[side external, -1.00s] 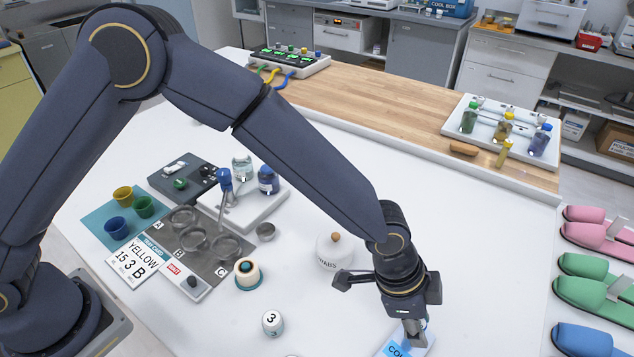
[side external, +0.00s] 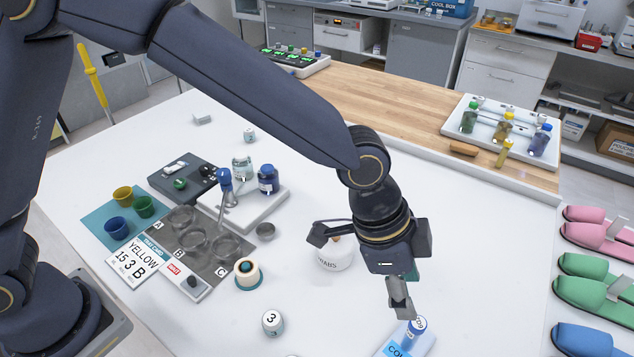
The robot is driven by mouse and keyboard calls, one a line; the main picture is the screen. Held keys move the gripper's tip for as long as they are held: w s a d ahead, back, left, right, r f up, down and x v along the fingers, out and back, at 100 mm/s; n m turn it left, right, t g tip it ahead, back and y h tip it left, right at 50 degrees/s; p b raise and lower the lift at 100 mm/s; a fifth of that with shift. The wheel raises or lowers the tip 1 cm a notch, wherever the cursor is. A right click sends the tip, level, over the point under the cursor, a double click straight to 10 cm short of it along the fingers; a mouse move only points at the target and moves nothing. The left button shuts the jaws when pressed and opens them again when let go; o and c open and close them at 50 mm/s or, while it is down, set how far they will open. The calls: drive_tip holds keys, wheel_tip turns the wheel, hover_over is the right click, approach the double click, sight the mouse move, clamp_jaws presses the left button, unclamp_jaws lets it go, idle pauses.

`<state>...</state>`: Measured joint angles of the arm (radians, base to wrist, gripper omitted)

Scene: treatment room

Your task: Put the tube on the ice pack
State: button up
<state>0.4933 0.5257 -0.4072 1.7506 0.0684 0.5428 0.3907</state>
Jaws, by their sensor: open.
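The ice pack (side external: 395,349) is a pale blue and white slab with dark lettering at the bottom edge of the view, partly cut off. The tube (side external: 414,331), blue with a white marked top, is on the ice pack near its far end. It looks roughly upright, though its base is hard to make out. My gripper (side external: 401,306) is above and slightly left of the tube, pointing down. It is open and apart from the tube.
A white lidded jar (side external: 333,256) stands close behind and left of my gripper. A small pot marked 3 (side external: 272,322) and a cream pot (side external: 247,274) are further left. Slippers (side external: 585,292) line the right side. The white table right of my gripper is clear.

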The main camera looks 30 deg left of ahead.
drive_tip(key=a+r+n+t+y, duration=0.25)
drive_tip(key=a+r, duration=0.35)
drive_tip(key=a, duration=0.6)
drive_tip(key=a+r+n+t+y, duration=0.1)
drive_tip(key=a+r+n, duration=0.4)
drive_tip(key=a, duration=0.7)
drive_tip(key=s+a+r+n, duration=0.2)
drive_tip(key=s+a+n, duration=0.5)
drive_tip(key=s+a, duration=0.5)
drive_tip(key=shift+s+a+t+y, duration=0.15)
drive_tip(key=shift+a+t+y, duration=0.25)
drive_tip(key=shift+a, duration=0.85)
drive_tip(key=shift+r, duration=0.1)
